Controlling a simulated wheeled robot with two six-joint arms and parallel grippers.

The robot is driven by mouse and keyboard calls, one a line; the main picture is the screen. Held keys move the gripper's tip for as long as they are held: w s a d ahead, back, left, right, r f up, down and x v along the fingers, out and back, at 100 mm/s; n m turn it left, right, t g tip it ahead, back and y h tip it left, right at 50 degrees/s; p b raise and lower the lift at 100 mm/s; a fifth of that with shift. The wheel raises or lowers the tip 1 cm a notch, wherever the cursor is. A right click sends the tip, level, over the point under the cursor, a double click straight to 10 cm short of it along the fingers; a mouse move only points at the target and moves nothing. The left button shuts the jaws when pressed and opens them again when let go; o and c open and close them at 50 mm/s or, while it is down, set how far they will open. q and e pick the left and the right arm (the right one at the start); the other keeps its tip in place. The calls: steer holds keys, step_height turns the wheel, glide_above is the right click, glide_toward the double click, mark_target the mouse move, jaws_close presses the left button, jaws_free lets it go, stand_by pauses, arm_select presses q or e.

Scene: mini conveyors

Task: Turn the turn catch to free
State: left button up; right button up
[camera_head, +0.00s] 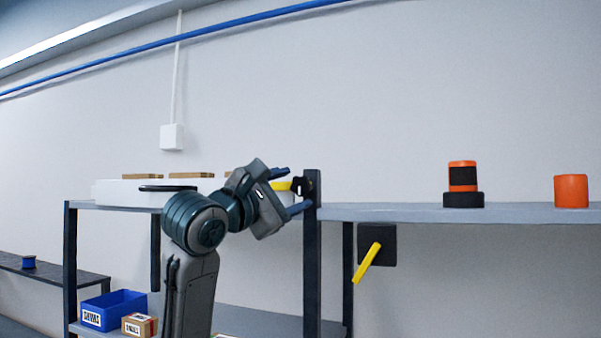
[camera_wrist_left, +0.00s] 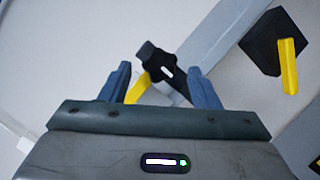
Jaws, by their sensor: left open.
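A black turn catch (camera_head: 301,187) with a small white mark sits by the top of a dark shelf post. In the left wrist view the black catch (camera_wrist_left: 160,66) lies between the fingertips, tilted, with a yellow bar (camera_wrist_left: 139,88) partly behind it. My left gripper (camera_head: 295,189) is open, its blue-grey fingers on either side of the catch. I cannot tell whether they touch it. The left gripper (camera_wrist_left: 160,69) also shows spread in the wrist view. My right gripper is not in view.
A yellow lever (camera_head: 366,263) on a black plate (camera_head: 384,237) hangs below the right shelf (camera_head: 410,212). An orange-and-black stack (camera_head: 462,177) and an orange cylinder (camera_head: 571,191) stand on that shelf. A white conveyor (camera_head: 115,193) carries brown boxes; a blue bin (camera_head: 127,304) is lower left.

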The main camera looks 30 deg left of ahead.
mark_target(297, 188)
arm_select(q)
steer(key=p+x, duration=0.1)
steer(key=x, duration=0.1)
steer(key=shift+w+d+r, duration=0.1)
steer(key=shift+w+r, duration=0.05)
steer(key=shift+w, duration=0.6)
jaws_close()
